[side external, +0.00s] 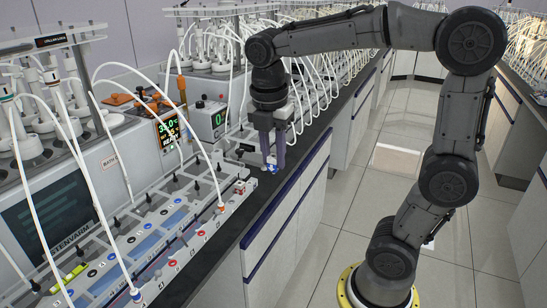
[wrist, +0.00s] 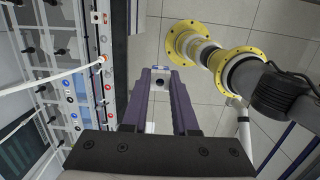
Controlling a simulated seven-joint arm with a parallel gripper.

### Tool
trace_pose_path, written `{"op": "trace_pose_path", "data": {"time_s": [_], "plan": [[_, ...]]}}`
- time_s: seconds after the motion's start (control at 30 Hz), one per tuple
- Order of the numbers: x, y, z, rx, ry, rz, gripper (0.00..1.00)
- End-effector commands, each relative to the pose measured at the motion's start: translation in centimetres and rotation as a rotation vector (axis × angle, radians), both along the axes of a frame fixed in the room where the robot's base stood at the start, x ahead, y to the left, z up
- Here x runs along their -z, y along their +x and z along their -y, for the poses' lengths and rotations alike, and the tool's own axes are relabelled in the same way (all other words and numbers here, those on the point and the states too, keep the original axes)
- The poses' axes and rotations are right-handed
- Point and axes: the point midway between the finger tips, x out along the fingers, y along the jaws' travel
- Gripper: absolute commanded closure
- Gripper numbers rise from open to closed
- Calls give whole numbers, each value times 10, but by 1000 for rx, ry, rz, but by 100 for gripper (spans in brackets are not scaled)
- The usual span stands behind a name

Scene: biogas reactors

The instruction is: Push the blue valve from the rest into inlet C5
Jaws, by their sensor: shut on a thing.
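My gripper (side external: 272,160) points down over the dark bench top, near its front edge, with its fingers shut on the blue valve (side external: 270,169). The valve shows as a small blue and white piece at the fingertips. In the wrist view my gripper (wrist: 160,72) has a small pale piece with a dark hole between its fingers, probably part of the valve (wrist: 160,84). The inlet rail (side external: 195,228) of the reactor unit lies left of my gripper, with coloured round ports along it. It also shows in the wrist view (wrist: 108,88). I cannot read which inlet is C5, and I cannot make out the rest.
White hoses (side external: 105,150) arch over the unit; one ends in an orange fitting (side external: 221,208) on the rail. A small red and white block (side external: 240,187) stands at the rail's near-gripper end. A control box (side external: 209,119) stands behind. Bare bench runs along the rail's front.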

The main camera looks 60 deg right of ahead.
Motion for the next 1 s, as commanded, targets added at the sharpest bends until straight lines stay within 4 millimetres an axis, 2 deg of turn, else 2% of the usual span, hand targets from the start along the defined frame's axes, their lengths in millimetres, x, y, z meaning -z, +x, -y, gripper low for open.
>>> {"op": "trace_pose_path", "data": {"time_s": [0.43,0.53,0.63,0.77,0.9,1.0], "plan": [[-2,2,0,0,0,0,100],[-6,11,1,-2,0,-1,100],[-7,33,-4,-27,0,-3,100],[2,75,-32,-117,0,-6,100],[21,115,-79,-238,0,-7,100],[38,133,-115,-321,0,-6,100]]}}
